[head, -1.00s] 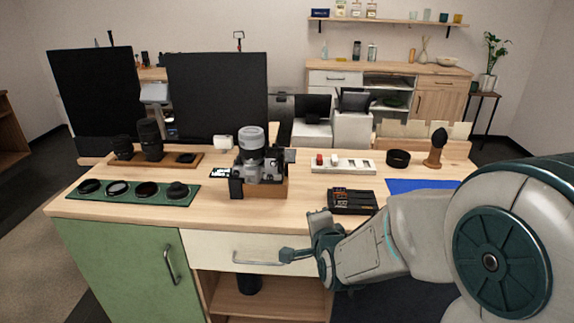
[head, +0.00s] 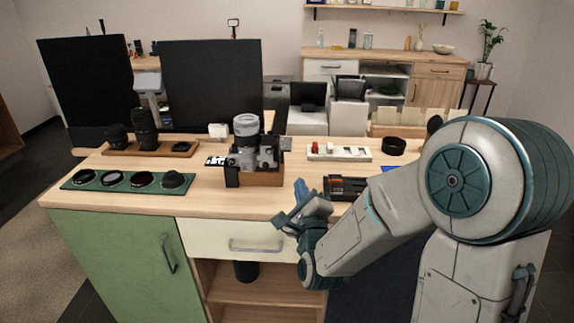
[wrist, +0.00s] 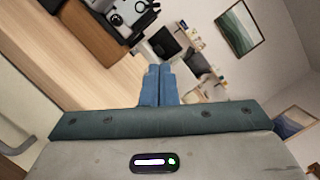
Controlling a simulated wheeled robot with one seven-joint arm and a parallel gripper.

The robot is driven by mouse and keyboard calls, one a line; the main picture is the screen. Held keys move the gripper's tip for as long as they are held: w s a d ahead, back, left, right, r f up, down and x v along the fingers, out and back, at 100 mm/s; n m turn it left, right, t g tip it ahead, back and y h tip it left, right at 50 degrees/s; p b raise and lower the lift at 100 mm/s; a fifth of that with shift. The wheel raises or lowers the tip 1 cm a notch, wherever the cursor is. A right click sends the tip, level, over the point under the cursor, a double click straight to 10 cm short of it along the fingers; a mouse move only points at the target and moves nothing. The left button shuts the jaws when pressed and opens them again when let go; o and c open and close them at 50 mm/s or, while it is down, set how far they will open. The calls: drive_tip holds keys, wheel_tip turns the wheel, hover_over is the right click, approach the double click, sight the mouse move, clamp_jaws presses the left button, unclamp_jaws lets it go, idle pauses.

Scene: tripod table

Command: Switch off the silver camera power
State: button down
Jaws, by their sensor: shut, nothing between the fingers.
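The silver camera (head: 244,157) stands in a wooden cradle (head: 262,178) near the front middle of the table, with its large grey lens pointing up. Its power switch is too small to make out. My gripper (head: 301,188) is at the table's front edge, to the right of and in front of the camera, apart from it. In the wrist view my gripper's blue fingers (wrist: 158,72) are together with nothing between them. The camera (wrist: 130,14) shows at the top of the wrist view, tilted, left of the fingertips.
A black battery charger (head: 345,187) lies just right of my gripper, partly behind my arm. A green tray (head: 115,181) with several lens filters lies at the left. A white strip with a red part (head: 315,150) is behind. Bare wood lies in front of the camera.

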sight(273, 146)
drive_tip(key=w+a+r, duration=0.1)
drive_tip(key=w, duration=0.2)
drive_tip(key=w+a+r+p, duration=0.1)
drive_tip(key=w+a, duration=0.1)
drive_tip(key=w, duration=0.1)
drive_tip(key=w+a+r, duration=0.1)
drive_tip(key=w+a, duration=0.1)
drive_tip(key=w, duration=0.1)
drive_tip(key=shift+w+r, duration=0.3)
drive_tip(key=shift+r, duration=0.05)
drive_tip(key=shift+d, duration=0.2)
